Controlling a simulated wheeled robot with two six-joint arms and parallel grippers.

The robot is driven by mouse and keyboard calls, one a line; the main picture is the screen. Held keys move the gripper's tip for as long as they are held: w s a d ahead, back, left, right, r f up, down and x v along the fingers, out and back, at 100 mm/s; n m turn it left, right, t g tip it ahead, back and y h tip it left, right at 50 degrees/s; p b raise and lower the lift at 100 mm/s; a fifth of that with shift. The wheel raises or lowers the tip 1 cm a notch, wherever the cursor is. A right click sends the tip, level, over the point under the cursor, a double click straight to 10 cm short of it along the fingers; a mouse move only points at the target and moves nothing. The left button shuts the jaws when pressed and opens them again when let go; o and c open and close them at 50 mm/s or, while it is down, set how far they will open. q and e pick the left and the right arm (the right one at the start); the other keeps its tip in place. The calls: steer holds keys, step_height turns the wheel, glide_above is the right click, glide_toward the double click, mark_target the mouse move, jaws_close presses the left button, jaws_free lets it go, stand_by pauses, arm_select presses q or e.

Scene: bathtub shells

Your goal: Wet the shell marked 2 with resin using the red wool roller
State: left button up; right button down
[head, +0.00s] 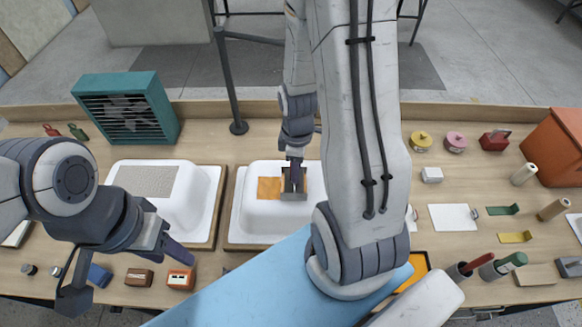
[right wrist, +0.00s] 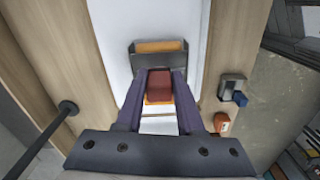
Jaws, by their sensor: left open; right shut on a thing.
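Two white shells lie on boards in the head view: one (head: 190,205) with a grey patch, one (head: 248,212) with an orange patch (head: 269,188). No number is readable on either. My right gripper (head: 293,178) is over the orange-patched shell, shut on a tool with a red-brown grip (right wrist: 159,84) and dark grey frame (right wrist: 158,60). I cannot tell whether this is the red wool roller, or whether it touches the shell. My left gripper (head: 128,279) is open and empty at the table's front left.
A teal fan box (head: 126,107) stands at the back left. Small blocks (head: 181,279) lie along the front edge. Pale rollers (head: 523,174), a white sheet (head: 453,217), round tins (head: 420,141) and an orange bin (head: 553,147) are on the right. My right arm hides the table's middle.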

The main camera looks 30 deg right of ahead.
steer(key=shift+s+d+f, duration=0.1)
steer(key=shift+s+d, duration=0.75)
steer(key=shift+d, duration=0.25)
steer(key=shift+s+d, duration=0.65)
steer(key=shift+d, duration=0.3)
steer(key=shift+s+d, duration=0.65)
steer(key=shift+d, duration=0.3)
steer(key=shift+s+d, duration=0.65)
steer(key=shift+d, duration=0.3)
steer(key=shift+w+d+p, duration=0.3)
steer(key=shift+w+d, duration=0.1)
steer(key=shift+w, duration=0.2)
steer(key=shift+w+d+p, duration=0.25)
steer(key=shift+w+d, duration=0.15)
steer(key=shift+w, duration=0.2)
steer(key=shift+w+d+p, duration=0.2)
steer(key=shift+w+d, duration=0.5)
steer(key=shift+w, duration=0.35)
steer(key=shift+w+d+p, duration=0.15)
steer(key=shift+w+d, duration=0.55)
steer(key=shift+w, duration=0.3)
steer(key=shift+w+a, duration=0.5)
steer(key=shift+a, duration=0.3)
steer(key=shift+w+a, duration=0.45)
steer(key=shift+a, duration=0.35)
